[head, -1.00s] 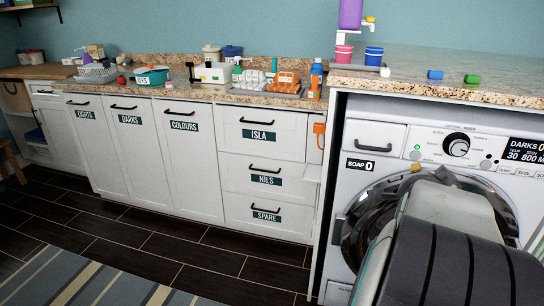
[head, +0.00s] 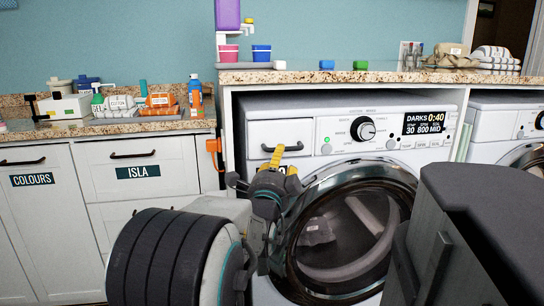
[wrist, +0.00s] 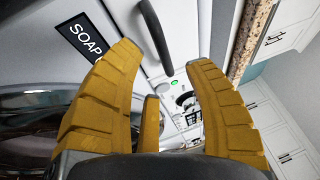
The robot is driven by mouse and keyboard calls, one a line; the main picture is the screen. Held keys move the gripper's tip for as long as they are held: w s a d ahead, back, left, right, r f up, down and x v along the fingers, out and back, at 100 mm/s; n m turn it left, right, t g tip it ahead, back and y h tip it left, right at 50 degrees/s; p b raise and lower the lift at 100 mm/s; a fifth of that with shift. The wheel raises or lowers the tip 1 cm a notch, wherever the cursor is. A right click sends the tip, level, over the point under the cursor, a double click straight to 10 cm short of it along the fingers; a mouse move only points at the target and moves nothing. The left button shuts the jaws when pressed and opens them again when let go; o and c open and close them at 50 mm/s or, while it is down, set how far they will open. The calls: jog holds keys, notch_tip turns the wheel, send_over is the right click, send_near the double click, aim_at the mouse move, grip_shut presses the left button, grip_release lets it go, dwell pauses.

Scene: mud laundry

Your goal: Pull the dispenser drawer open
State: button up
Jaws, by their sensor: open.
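The white dispenser drawer (head: 297,131) is at the upper left of the washing machine's front and looks flush with the panel. Its dark bar handle (head: 289,147) runs across the drawer front. My gripper (head: 281,166), with yellow fingers, is just below and in front of the handle, partly covering the drawer's lower edge and label. In the wrist view the fingers are apart and empty, and the dark handle (wrist: 155,36) shows between and beyond their tips. The SOAP label (wrist: 84,38) is left of the fingers there. I cannot tell whether a finger touches the handle.
The washer's round glass door (head: 350,230) is below right of my gripper. The granite counter (head: 400,71) overhangs the washer, with blue and green blocks on it. Drawer cabinets (head: 140,190) stand to the left, and an orange hanging item (head: 214,146) is beside the washer bay.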

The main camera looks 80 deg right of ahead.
aim_at(273, 129)
jog(key=shift+d+r+b, duration=0.15)
jog(key=shift+d+b, duration=0.2)
jog(key=shift+d, duration=0.65)
jog(key=shift+d+r+b, duration=0.2)
jog(key=shift+d+b, duration=0.2)
jog(key=shift+d, duration=0.55)
jog(key=shift+d+r+b, duration=0.15)
jog(key=shift+d+b, duration=0.2)
jog(key=shift+d, duration=0.65)
grip_shut()
